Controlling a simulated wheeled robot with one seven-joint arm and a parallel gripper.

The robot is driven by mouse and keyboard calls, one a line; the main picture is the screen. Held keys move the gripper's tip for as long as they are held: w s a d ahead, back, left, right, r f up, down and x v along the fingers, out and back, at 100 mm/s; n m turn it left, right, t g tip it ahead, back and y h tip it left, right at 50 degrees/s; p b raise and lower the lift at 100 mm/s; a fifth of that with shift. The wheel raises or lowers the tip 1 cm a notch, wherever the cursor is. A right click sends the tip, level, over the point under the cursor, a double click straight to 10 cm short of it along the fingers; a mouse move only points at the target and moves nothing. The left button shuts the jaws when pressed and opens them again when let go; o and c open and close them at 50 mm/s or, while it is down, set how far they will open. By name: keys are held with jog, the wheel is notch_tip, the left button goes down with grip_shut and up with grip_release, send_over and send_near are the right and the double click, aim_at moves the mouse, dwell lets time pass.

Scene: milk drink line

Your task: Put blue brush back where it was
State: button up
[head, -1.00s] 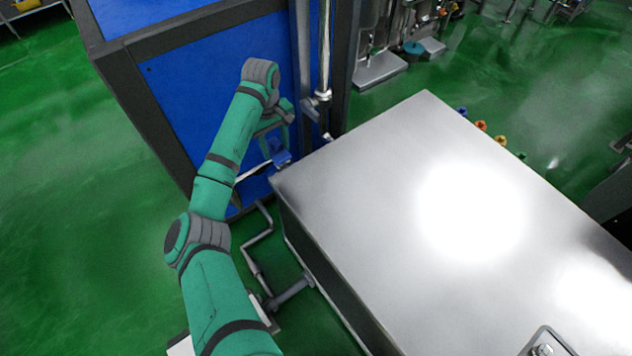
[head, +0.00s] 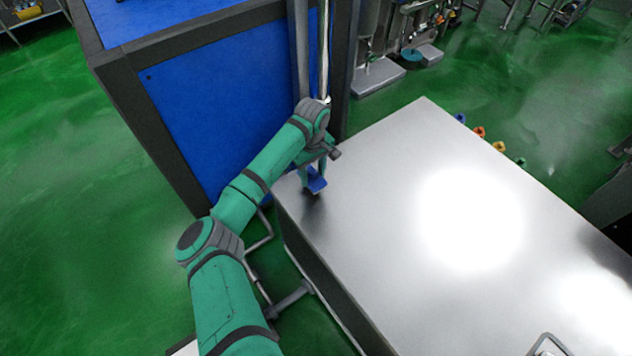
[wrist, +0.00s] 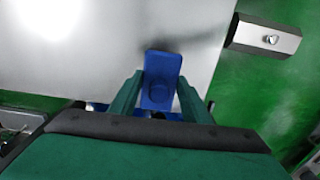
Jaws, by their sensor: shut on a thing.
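The blue brush (head: 316,181) is held by my gripper (head: 312,172) over the near left corner of the steel tabletop (head: 370,190). In the wrist view the blue brush (wrist: 160,80) sits between the two green fingers of my gripper (wrist: 158,98), which are shut on it. A dark shadow lies on the steel close to the brush. I cannot tell whether the brush touches the surface.
A large blue panelled cabinet (head: 210,100) with a dark frame stands left of the table. Small coloured items (head: 479,132) line the table's far right edge. A metal fixture (head: 548,345) sits at the near right. Most of the steel top is clear.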

aim_at(316, 178)
jog(key=shift+d+f, duration=0.35)
jog(key=shift+f, duration=0.8)
jog(key=shift+d+f, duration=0.15)
jog(key=shift+f, duration=0.8)
jog(key=o, duration=1.3)
notch_tip(316, 178, up, 12)
jog(key=shift+r, duration=0.1)
jog(key=shift+s+a, duration=0.1)
jog(key=shift+s, duration=0.05)
